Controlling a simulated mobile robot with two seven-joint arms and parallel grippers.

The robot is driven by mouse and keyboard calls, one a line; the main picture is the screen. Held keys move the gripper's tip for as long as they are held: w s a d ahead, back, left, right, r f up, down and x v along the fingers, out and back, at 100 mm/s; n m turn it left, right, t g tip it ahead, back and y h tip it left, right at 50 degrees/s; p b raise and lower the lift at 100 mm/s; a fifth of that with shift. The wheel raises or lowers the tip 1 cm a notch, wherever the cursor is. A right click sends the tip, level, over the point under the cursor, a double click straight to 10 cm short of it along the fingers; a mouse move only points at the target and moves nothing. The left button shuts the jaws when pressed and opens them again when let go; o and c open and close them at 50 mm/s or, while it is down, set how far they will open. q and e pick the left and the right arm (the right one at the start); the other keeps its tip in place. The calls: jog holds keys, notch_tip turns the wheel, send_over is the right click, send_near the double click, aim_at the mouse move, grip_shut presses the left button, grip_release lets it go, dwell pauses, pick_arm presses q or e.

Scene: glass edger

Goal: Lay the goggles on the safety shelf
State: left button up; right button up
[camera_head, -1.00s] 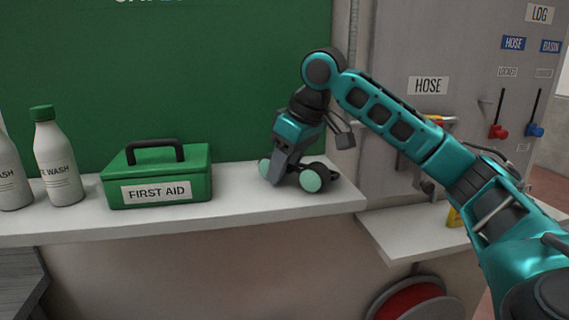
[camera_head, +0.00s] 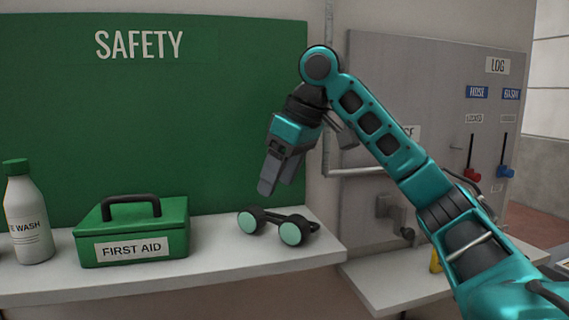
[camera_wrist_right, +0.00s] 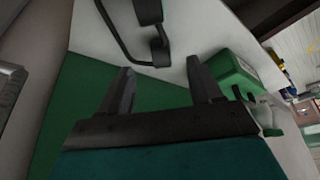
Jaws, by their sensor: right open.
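The goggles (camera_head: 279,226), dark with pale green round lenses, lie on the white safety shelf (camera_head: 215,257) near its right end, to the right of the first aid box. They also show in the right wrist view (camera_wrist_right: 150,30), beyond the fingertips. My right gripper (camera_head: 267,192) is above the goggles, pointing down, apart from them. In the right wrist view its two fingers (camera_wrist_right: 162,82) are spread with nothing between them. My left gripper is not in view.
The green first aid box (camera_head: 133,230) and a white wash bottle (camera_head: 28,215) stand on the shelf to the left. A green SAFETY board (camera_head: 150,120) rises behind. A grey panel with red and blue levers (camera_head: 470,160) and a lower white ledge (camera_head: 400,285) are at right.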

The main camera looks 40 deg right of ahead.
jog(key=shift+v, duration=1.35)
